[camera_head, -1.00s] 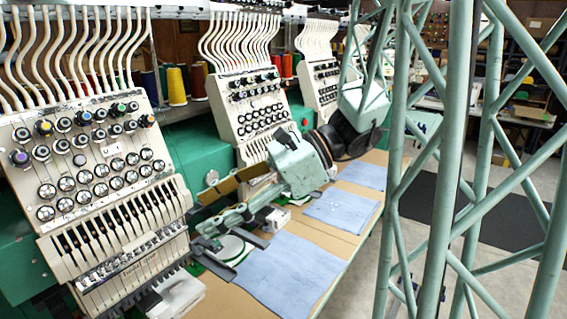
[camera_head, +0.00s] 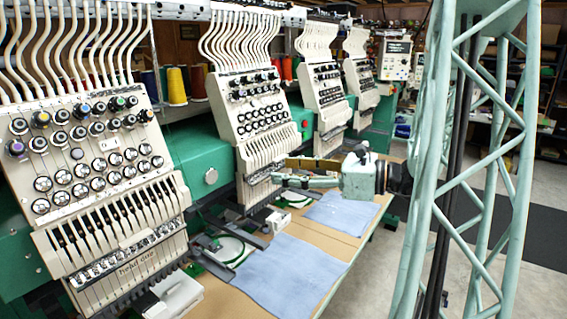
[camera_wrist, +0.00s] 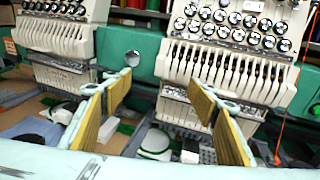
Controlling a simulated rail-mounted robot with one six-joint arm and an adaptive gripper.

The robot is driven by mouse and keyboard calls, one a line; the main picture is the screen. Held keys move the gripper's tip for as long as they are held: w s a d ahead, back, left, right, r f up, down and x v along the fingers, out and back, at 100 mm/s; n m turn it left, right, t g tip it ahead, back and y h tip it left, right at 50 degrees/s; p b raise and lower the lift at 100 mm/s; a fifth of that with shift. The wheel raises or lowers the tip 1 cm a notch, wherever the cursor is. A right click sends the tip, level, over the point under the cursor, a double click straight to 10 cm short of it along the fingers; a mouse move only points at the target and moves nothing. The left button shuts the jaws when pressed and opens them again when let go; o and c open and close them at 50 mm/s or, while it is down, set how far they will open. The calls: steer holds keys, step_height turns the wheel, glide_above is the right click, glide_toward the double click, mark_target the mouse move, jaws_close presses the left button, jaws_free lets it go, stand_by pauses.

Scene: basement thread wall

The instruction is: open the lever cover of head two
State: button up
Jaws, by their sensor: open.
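Head two (camera_head: 250,112) is the second cream machine head from the left in the head view, with knobs above and a row of slotted levers below. Its lever area (camera_head: 268,152) is small here, and I cannot tell the cover's position. In the wrist view, the larger head on the right (camera_wrist: 235,45) appears to be head two. My gripper (camera_head: 284,173) is in front of head two's lower part, pointing left. In the wrist view my gripper (camera_wrist: 160,94) has tan-padded fingers wide apart, with nothing between them.
Head one (camera_head: 115,200) stands nearest at left, its label readable. Further heads (camera_head: 325,95) continue along the row. Blue cloths (camera_head: 290,272) and round hoops lie on the tan table (camera_head: 228,300). The green rail (camera_head: 195,150) runs between heads. Floor is open at right.

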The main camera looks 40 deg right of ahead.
mark_target(283, 158)
steer(key=s+d+f+m+t+h, duration=0.1)
steer(key=d+h, duration=0.1)
steer(key=d, duration=0.4)
steer(key=s+d+f+m+t+h, duration=0.1)
steer(key=d+m, duration=0.1)
steer(key=d, duration=0.4)
steer(key=shift+s+f+t+h+b, duration=0.2)
steer(key=shift+f+t+h+b, duration=0.05)
steer(key=shift+t+h+b, duration=0.15)
steer(key=shift+w+a, duration=0.1)
steer(key=b+x, duration=0.1)
steer(key=x, duration=1.2)
steer(key=shift+w+a+b, duration=0.15)
steer(key=shift+w+b, duration=0.1)
steer(key=shift+b, duration=0.1)
steer(key=c, duration=1.1)
